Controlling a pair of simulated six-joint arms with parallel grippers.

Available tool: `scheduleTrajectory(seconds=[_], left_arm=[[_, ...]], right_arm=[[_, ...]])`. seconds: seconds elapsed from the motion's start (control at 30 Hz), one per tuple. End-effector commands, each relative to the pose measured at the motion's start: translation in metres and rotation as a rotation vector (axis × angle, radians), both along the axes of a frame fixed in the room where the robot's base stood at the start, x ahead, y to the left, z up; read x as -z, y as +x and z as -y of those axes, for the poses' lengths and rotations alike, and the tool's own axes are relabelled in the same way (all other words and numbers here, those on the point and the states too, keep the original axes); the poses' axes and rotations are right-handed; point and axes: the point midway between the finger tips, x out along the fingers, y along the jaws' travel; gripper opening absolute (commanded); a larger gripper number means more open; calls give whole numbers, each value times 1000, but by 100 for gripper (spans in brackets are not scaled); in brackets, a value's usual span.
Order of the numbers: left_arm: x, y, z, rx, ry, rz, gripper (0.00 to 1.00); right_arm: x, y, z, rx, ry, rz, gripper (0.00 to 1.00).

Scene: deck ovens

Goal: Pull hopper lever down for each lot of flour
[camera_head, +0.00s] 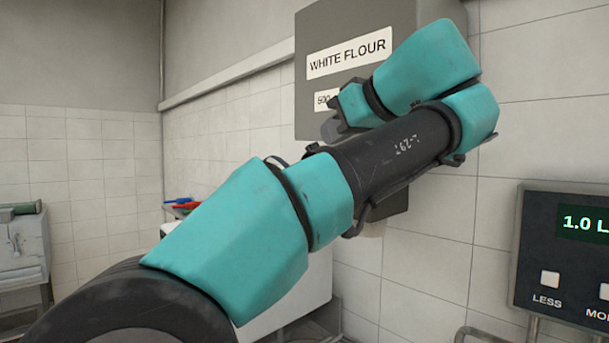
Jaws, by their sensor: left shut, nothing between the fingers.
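The flour hopper (318,27) is a grey box high on the tiled wall, labelled "WHITE FLOUR". A smaller label below it starts with "500" and is partly covered by my arm. My left arm crosses the middle of the view from the lower left and folds back in front of the hopper. My left gripper (334,127) is at the hopper's lower front, shut and apparently empty. I cannot make out the lever; the arm covers much of the hopper's front and underside. My right gripper is not in view.
A dark control panel (540,262) at the right has a green display reading "1.0 L", cut off by the edge, and buttons marked "LESS" and "MO". A white bin or cabinet (310,283) stands below the hopper, behind my arm. Grey equipment (22,245) is at the far left.

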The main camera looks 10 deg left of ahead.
Motion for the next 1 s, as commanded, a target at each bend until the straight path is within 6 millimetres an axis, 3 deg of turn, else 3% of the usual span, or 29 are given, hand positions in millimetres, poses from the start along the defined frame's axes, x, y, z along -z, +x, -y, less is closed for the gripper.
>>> scheduleTrajectory(seconds=[0.47,1.0], left_arm=[[1,1,-5,-5,-2,3,0],[33,43,-62,-5,-1,1,0]], right_arm=[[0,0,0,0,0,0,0],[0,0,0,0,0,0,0]])
